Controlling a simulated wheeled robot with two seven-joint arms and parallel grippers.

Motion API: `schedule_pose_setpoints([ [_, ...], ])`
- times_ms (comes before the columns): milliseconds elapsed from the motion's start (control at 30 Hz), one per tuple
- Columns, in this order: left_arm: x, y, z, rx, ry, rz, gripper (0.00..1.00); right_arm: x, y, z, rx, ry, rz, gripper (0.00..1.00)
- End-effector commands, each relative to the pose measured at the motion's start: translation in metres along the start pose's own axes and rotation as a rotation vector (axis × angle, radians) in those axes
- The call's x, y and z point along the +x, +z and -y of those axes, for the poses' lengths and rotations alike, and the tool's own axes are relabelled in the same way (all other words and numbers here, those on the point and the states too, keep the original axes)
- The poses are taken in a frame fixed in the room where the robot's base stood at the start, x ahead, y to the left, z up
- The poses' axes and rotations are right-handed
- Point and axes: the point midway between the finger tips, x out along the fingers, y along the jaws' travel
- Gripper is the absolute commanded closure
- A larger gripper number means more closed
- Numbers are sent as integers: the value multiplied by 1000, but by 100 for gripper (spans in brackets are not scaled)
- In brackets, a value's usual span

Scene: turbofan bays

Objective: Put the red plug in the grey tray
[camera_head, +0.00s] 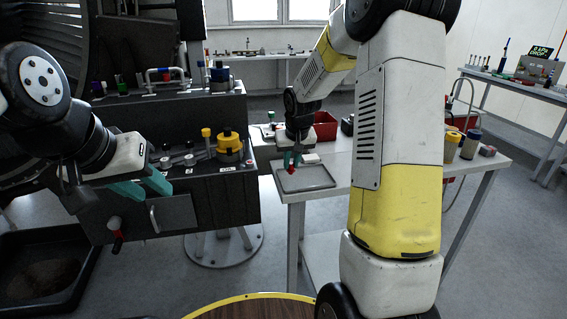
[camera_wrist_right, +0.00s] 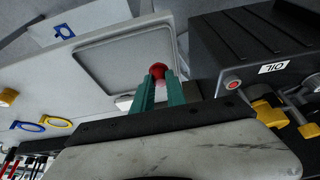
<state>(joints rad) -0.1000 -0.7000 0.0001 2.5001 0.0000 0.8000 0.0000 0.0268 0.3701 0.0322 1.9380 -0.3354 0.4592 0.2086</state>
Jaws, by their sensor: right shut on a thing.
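The red plug (camera_head: 291,170) is between the teal fingertips of my right gripper (camera_head: 291,158), over the left part of the grey tray (camera_head: 318,185). In the right wrist view the round red plug (camera_wrist_right: 158,70) sticks out past the fingertips (camera_wrist_right: 158,88), with the grey tray (camera_wrist_right: 95,62) beyond it. The plug looks held above the tray, but the exact gap is hard to tell. My left gripper (camera_head: 155,188) has its teal fingers apart and looks empty, in front of the dark bay unit.
The tray lies on a white table (camera_head: 335,200). A red bin (camera_head: 325,125) stands behind it. The dark bay unit (camera_head: 225,190) with a yellow knob (camera_head: 230,147) stands close to the left. My right arm hides the table's middle.

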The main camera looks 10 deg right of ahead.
Motion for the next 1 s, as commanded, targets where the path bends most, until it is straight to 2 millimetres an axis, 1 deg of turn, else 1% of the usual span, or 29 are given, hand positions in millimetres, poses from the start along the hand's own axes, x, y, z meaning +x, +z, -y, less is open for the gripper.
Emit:
schedule_pose_setpoints([
  [33, 0, 0, 0, 0, 0, 0, 64, 4, -5, -4, 3, 0, 0, 100],
  [100, 0, 0, 0, 0, 0, 0, 64, 5, -10, -6, 2, 0, 0, 100],
  [233, 0, 0, 0, 0, 0, 0, 64, 9, -15, -10, 0, 0, 1, 100],
  [300, 0, 0, 0, 0, 0, 0, 64, 14, -18, -12, 1, 0, 3, 100],
  [400, 0, 0, 0, 0, 0, 0, 64, 30, -9, -12, -1, 0, 5, 100],
  [500, 0, 0, 0, 0, 0, 0, 64, 41, -5, -12, 0, 0, 2, 100],
  [867, 0, 0, 0, 0, 0, 0, 64, 45, -4, -11, 0, 0, 1, 100],
  [900, 0, 0, 0, 0, 0, 0, 64, 45, -4, -11, 0, 0, 1, 79],
  [1000, 0, 0, 0, 0, 0, 0, 64, 45, -4, -11, 0, 0, 0, 61],
])
